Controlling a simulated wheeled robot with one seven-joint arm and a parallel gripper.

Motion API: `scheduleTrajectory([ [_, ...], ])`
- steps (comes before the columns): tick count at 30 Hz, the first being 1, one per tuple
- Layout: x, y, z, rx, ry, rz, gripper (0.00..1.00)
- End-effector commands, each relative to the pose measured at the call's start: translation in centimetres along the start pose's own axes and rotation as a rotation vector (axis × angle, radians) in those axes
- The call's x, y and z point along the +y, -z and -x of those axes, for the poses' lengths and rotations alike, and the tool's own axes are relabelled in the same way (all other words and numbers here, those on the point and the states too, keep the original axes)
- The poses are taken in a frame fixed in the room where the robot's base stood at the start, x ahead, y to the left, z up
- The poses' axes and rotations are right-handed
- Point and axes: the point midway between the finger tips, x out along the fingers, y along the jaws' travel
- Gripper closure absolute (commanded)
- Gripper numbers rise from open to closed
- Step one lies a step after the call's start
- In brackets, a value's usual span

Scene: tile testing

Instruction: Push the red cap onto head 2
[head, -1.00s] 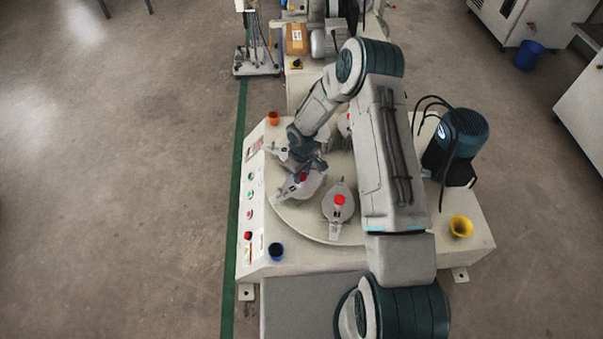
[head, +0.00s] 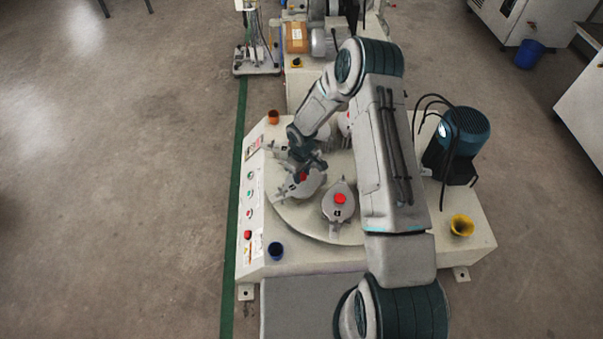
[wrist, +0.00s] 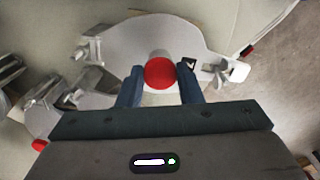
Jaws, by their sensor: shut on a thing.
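My gripper (wrist: 160,83) has one finger on each side of a red cap (wrist: 160,73) and is shut on it. The cap lines up with the end of a short grey post on a light grey, rounded head (wrist: 125,45); I cannot tell how fully it is seated. In the head view my gripper (head: 309,167) is over the left side of the turntable, with the red cap (head: 303,176) at its tip above the grey head (head: 309,187). I cannot read the head's number.
Another grey head with a red cap (head: 340,199) stands to the right on the turntable (head: 290,222). More red shows behind my arm (head: 346,118).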

Motion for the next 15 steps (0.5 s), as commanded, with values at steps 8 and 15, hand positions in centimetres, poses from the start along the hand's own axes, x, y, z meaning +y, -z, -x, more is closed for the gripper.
scheduleTrajectory([
  [8, -0.01, 0.01, 0.01, 0.000, 0.000, 0.000, 0.88],
  [15, -0.01, 0.01, 0.01, 0.000, 0.000, 0.001, 0.42],
])
